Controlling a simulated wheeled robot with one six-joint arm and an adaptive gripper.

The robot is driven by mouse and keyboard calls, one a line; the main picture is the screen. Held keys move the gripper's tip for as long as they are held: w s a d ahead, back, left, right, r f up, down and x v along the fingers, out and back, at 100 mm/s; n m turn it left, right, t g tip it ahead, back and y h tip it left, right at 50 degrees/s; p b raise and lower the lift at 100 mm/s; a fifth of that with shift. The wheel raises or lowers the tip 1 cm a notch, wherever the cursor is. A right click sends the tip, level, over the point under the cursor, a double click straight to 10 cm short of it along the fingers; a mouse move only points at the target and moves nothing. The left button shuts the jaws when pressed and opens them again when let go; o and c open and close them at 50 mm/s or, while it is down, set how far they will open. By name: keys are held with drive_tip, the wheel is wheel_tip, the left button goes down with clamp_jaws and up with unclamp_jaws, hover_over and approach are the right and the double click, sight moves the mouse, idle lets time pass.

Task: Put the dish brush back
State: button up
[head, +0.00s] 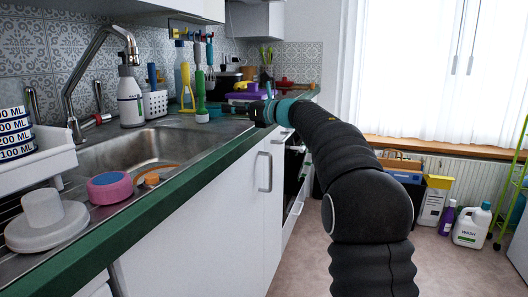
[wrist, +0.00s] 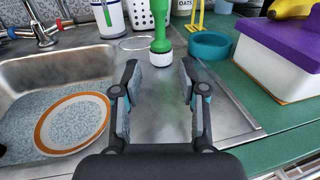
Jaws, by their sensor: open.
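The dish brush appears to be the green-handled one (head: 200,90) with a white head, upright by the back of the counter beyond the sink. In the wrist view its green handle and white head (wrist: 160,45) show just ahead of my fingertips. I cannot tell whether it hangs or stands. A rail with hooks (head: 190,36) is on the tiled wall above it. My gripper (wrist: 160,78) is open and empty, over the steel drainboard (wrist: 160,105); the brush is ahead of the fingers, not clearly between them. In the head view my gripper (head: 258,111) is at the counter's right part.
A yellow utensil (head: 187,88), soap bottle (head: 130,100) and white perforated holder (head: 155,103) are nearby. A teal bowl (wrist: 210,45) and purple-lidded box (wrist: 280,60) stand right of the brush. A plate (wrist: 72,122) lies in the sink (head: 140,150).

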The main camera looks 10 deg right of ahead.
drive_tip(key=shift+d+r, duration=0.1)
drive_tip(key=shift+r, duration=0.15)
drive_tip(key=r+m+t, duration=0.1)
drive_tip(key=s+r+m, duration=0.1)
drive_tip(key=d+r+m+t+h, duration=0.1)
drive_tip(key=m, duration=0.1)
drive_tip(key=shift+s+d+t, duration=0.1)
drive_tip(key=shift+s+t, duration=0.15)
drive_tip(key=shift+t, duration=0.05)
drive_tip(key=s+d+f+m+t+h, duration=0.1)
drive_tip(key=s+d+m+h, duration=0.6)
drive_tip(key=m, duration=0.5)
drive_tip(key=s+d+f+m+t+h, duration=0.2)
drive_tip(key=s+d+m+h, duration=0.35)
drive_tip(key=s+m, duration=0.55)
drive_tip(key=s+a+f+m+g, duration=0.2)
drive_tip(key=s+f+m+g, duration=0.4)
drive_tip(key=s+f, duration=0.8)
drive_tip(key=s+a+f+m+g, duration=0.1)
drive_tip(key=s+f+m+g, duration=0.4)
drive_tip(key=s+f+m, duration=0.7)
drive_tip(key=s+f, duration=0.3)
drive_tip(key=s, duration=0.2)
drive_tip(key=shift+a+f+m+g, duration=0.3)
drive_tip(key=shift+a+m+g, duration=0.05)
drive_tip(key=shift+m+g, duration=0.05)
